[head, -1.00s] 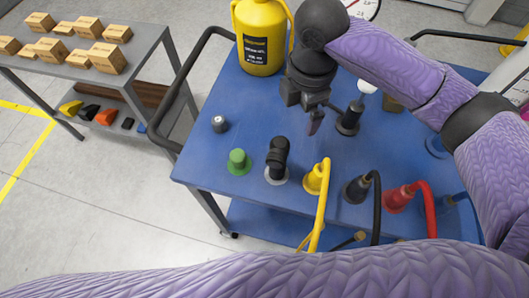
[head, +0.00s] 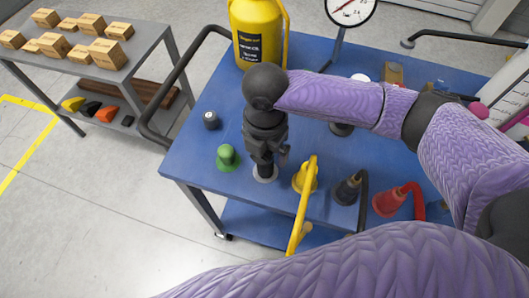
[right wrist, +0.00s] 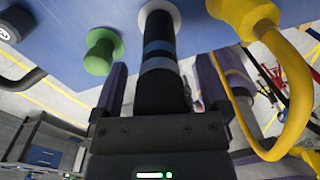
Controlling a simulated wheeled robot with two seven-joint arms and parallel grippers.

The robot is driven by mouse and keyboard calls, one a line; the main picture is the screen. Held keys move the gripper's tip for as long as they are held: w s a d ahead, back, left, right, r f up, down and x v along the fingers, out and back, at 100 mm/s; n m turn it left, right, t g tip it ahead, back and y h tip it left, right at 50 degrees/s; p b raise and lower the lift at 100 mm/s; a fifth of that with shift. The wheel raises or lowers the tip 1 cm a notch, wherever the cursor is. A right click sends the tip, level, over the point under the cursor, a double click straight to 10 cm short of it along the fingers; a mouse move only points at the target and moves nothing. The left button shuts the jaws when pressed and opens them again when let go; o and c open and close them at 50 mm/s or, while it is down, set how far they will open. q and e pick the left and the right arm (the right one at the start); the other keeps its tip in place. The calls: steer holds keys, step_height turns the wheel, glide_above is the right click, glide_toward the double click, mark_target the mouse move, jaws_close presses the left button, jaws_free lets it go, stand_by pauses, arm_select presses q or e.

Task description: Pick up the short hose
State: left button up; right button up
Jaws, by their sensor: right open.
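The short hose, a black upright piece with blue and grey bands, stands on a pale round base on the blue table. In the head view its lower part (head: 264,172) shows just below my right gripper (head: 266,153), which hides its top. In the right wrist view the short hose (right wrist: 158,50) runs up between the two fingers of my right gripper (right wrist: 160,80). The fingers are open, one on each side of it, and a gap shows at the left finger. My left gripper is not in view.
A green knob (head: 228,157) stands left of the hose, and a yellow hose (head: 304,200) close on its right. Black (head: 347,190) and red (head: 389,203) hoses stand farther right. A yellow canister (head: 257,35) stands behind. A grey shelf cart (head: 140,48) holds small boxes.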

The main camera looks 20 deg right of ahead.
steer(key=shift+c, duration=0.3)
jaws_close()
steer(key=shift+r, duration=0.1)
step_height(320, 180, up, 9)
steer(key=p, duration=0.3)
steer(key=shift+r, duration=0.5)
